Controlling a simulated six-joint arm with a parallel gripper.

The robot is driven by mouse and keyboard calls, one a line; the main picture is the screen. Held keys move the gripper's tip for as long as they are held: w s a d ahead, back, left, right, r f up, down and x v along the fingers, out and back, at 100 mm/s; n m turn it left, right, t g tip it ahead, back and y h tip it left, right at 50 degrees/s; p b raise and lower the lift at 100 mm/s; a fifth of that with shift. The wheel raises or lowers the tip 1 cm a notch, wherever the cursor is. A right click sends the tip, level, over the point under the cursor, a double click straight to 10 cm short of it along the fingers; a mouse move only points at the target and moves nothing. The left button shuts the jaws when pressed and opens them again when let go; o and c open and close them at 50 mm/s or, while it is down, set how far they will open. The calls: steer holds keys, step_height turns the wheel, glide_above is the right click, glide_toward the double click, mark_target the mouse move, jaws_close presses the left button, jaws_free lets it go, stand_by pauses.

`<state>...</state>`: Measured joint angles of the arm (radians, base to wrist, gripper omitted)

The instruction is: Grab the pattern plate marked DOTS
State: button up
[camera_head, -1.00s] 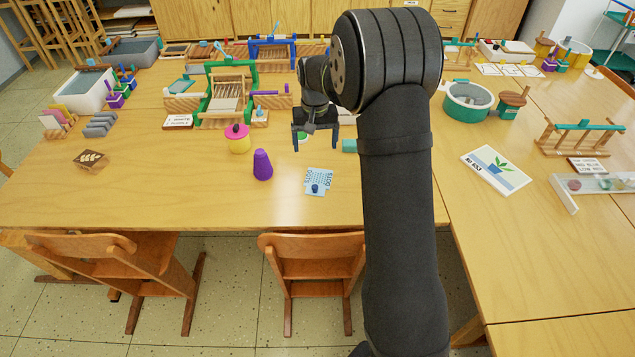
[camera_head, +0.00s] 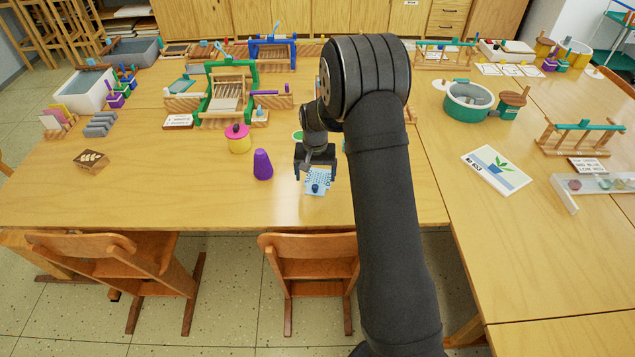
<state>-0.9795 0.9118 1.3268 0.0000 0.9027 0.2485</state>
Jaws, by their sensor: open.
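The light blue pattern plate marked DOTS (camera_head: 317,187) lies flat near the front edge of the table, with a dark blue knob on it. Its far part, where the lettering is, is now partly hidden by my gripper. My gripper (camera_head: 315,178) points down over the far part of the plate, its two dark fingers apart on the left and right. Nothing shows held between them. I cannot tell the exact height of the fingertips above the plate.
A purple cone (camera_head: 262,165) stands just left of the plate, and a pink-lidded yellow pot (camera_head: 238,139) stands behind it. A brown leaf-marked block (camera_head: 91,160) lies at the far left. A green loom (camera_head: 226,97) stands farther back. The table's front left (camera_head: 150,200) is bare.

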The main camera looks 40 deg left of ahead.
mark_target(315, 186)
steer(key=f, duration=0.5)
steer(key=shift+s+f, duration=0.15)
steer(key=shift+s, duration=0.05)
steer(key=c, duration=1.1)
